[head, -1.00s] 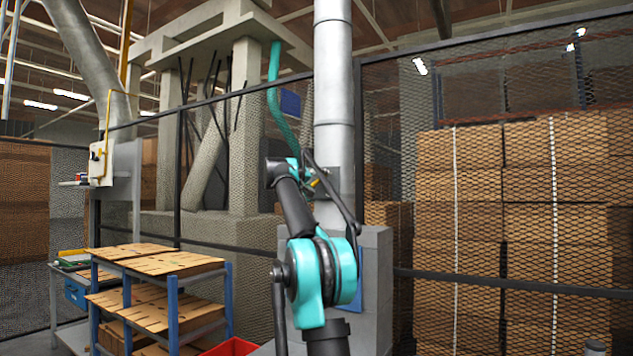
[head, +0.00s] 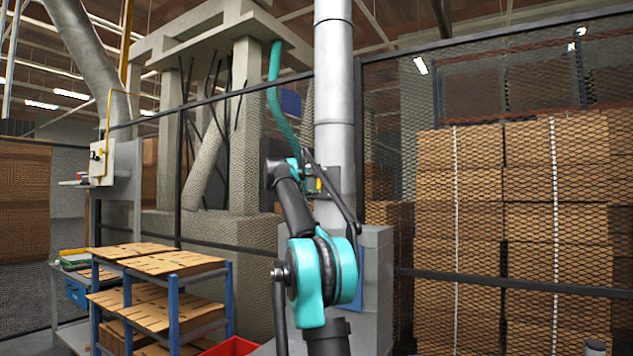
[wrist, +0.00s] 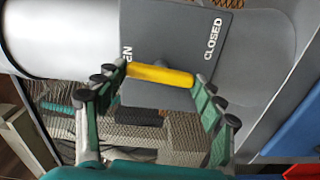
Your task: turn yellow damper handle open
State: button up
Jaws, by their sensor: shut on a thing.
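The yellow damper handle (wrist: 160,75) lies as a bar in front of a dark grey plate (wrist: 175,35) in the wrist view. The plate reads "CLOSED" at upper right; a second word near the handle's left end shows only "EN". My gripper (wrist: 161,72) is shut on the handle, with one fingertip at each end. In the head view the handle (head: 318,185) is a small, nearly upright yellow piece on the grey duct (head: 334,100). My arm hides part of it, and the fingertips are hard to make out there.
A grey cabinet (head: 377,262) stands under the duct. Mesh fencing runs behind it, with stacked cartons (head: 460,220) beyond on the right.

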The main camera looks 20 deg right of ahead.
jog(key=shift+n, duration=0.6)
jog(key=o, duration=1.2)
jog(key=shift+c, duration=0.2)
jog(key=v, duration=1.2)
jog(key=shift+f, duration=0.15)
